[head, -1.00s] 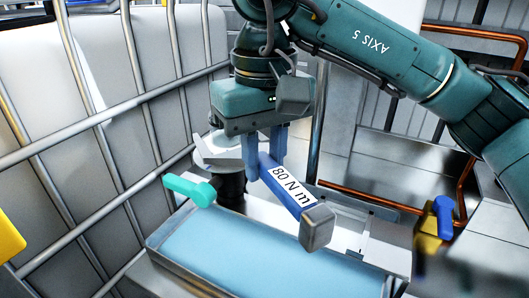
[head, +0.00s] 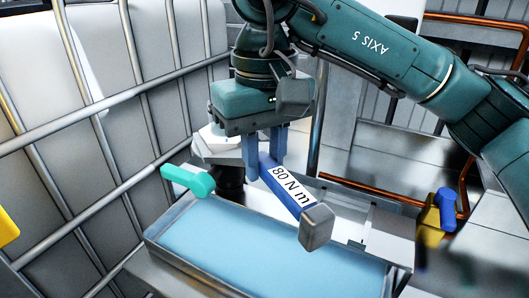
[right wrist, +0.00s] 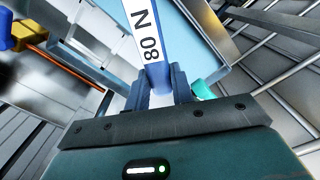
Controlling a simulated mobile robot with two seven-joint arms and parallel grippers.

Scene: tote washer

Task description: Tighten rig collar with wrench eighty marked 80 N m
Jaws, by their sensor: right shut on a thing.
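The wrench (head: 289,190) has a blue handle with a white label reading 80 N m and a grey block at its lower right end. My right gripper (head: 266,160) is shut on the wrench and holds it slanted above the blue-topped tray. The wrench also shows in the right wrist view (right wrist: 149,45), between the fingers (right wrist: 158,88). A pale, angular piece on a dark round post (head: 230,183) stands just behind and left of the fingers; I cannot tell for certain that it is the rig collar, or whether the wrench touches it. My left gripper is out of view.
A teal handle (head: 188,181) sticks out left of the post. The blue-topped tray (head: 255,245) lies below the wrench. A barred metal cage (head: 130,110) closes off the left. A yellow valve with a blue handle (head: 432,222) and copper pipe (head: 375,190) are at right.

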